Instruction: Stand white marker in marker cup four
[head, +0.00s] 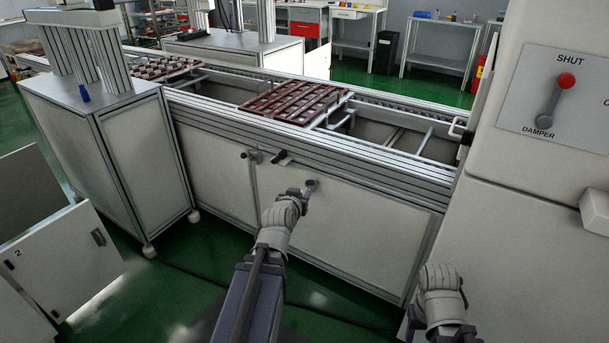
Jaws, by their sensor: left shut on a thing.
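No white marker and no marker cup can be made out in the head view. My left gripper (303,193) is in front of the pale front panel (345,205) of the conveyor. It is shut on a small dark grey round-ended piece (312,185); I cannot tell whether this piece is fixed to the panel. Of my right arm only the wrist shows at the lower right, and its jaws are hidden.
The conveyor (370,150) carries brown celled trays (297,101). A dark handle (283,158) sticks out of its front. A cabinet (140,150) stands left, with a small blue thing (84,93) on top. A door marked 2 (58,262) stands lower left. A damper lever (553,100) is at right.

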